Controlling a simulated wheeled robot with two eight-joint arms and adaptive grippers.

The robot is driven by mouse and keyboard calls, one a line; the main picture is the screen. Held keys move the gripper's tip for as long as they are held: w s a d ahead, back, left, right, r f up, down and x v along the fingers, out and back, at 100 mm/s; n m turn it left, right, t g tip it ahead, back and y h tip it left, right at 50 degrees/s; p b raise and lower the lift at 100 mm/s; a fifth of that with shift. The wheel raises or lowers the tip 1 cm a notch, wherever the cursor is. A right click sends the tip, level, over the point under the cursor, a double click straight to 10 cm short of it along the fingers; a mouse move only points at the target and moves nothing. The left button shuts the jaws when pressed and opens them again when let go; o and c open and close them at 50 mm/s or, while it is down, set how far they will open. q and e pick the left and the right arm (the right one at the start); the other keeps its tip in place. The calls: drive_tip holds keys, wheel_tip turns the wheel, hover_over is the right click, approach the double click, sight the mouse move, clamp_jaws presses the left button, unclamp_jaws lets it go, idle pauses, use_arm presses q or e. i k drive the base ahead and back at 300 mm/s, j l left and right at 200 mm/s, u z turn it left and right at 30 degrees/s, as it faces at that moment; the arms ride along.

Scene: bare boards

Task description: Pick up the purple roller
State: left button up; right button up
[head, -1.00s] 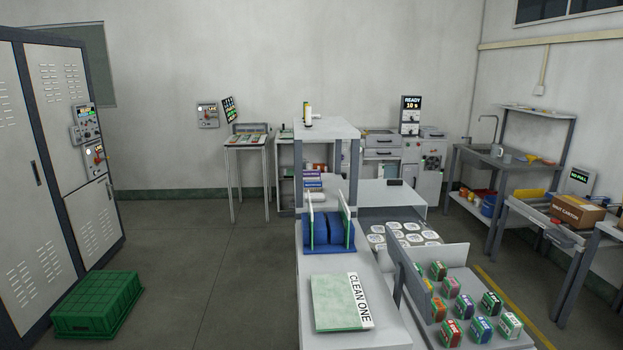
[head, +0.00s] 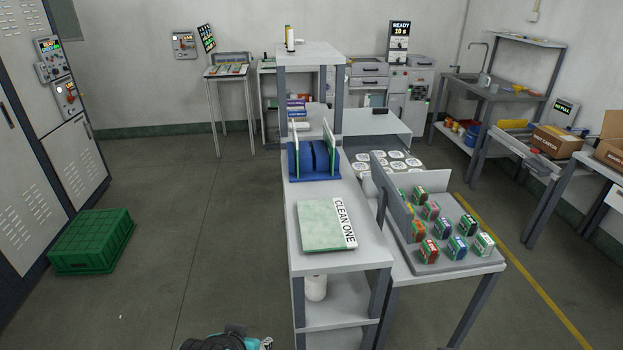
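I cannot make out a purple roller anywhere in the head view. A white cylinder (head: 316,288) stands on the shelf below the near bench top, partly hidden under it. A small yellow and white upright cylinder (head: 290,38) stands on top of the tall rack at the back. Neither looks purple. Neither of my grippers can be made out; a teal and black part with a silvery end is cut off at the bottom edge.
The near bench (head: 310,268) carries a green "CLEAN ONE" board (head: 326,227) and a blue divided holder (head: 300,172). Several small boxes sit on a tray (head: 432,266) to its right. A green crate (head: 92,240) is on the floor at left. Floor between is clear.

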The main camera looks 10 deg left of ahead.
sight(291, 104)
drive_tip(key=j+u, duration=0.3)
drive_tip(key=j, duration=0.15)
drive_tip(key=i+j+u, duration=0.45)
drive_tip(key=i+j, duration=0.3)
drive_tip(key=j, duration=0.2)
drive_tip(key=i+j+u, duration=0.15)
drive_tip(key=i+j, duration=0.35)
drive_tip(key=i+z, duration=0.3)
drive_tip(key=i, duration=0.15)
drive_tip(key=i+j+z, duration=0.15)
drive_tip(key=i+z, duration=0.15)
drive_tip(key=i+j+z, duration=0.2)
drive_tip(key=i+z, duration=0.15)
drive_tip(key=i, duration=0.15)
drive_tip(key=i+j+z, duration=0.3)
drive_tip(key=i+j, duration=0.05)
drive_tip(key=i, duration=0.05)
